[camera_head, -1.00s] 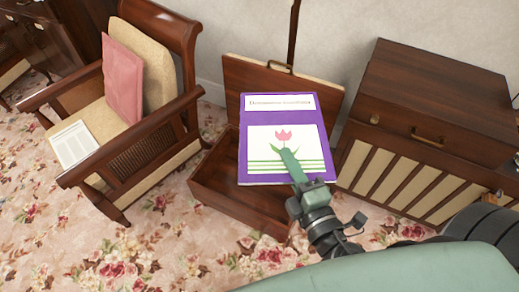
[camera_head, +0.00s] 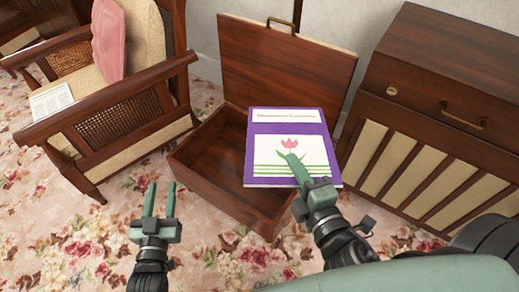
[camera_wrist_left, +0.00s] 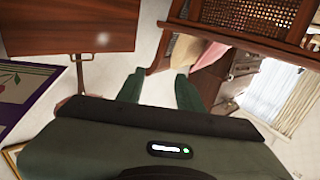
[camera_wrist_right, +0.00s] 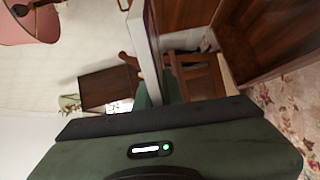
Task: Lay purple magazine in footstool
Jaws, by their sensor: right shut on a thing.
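The purple magazine (camera_head: 312,178) has a white panel with a pink tulip. My right gripper (camera_head: 292,158) is shut on it and holds it up in front of the footstool's right part. In the right wrist view the magazine (camera_wrist_right: 153,50) shows edge-on between the fingers. The footstool (camera_head: 215,190) is an open dark wooden box with its lid (camera_head: 270,70) raised at the back. Its left inside looks empty; the magazine hides the right. My left gripper (camera_head: 161,186) is open and empty, left of the footstool's front. The lid (camera_wrist_left: 70,25) and magazine (camera_wrist_left: 25,90) also show in the left wrist view.
A wooden armchair (camera_head: 140,97) with a pink cushion (camera_head: 109,38) and a white paper (camera_head: 51,100) stands left of the footstool. A wooden cabinet (camera_head: 425,110) with pale slats stands close on the right. Floral carpet (camera_head: 100,235) lies clear in front.

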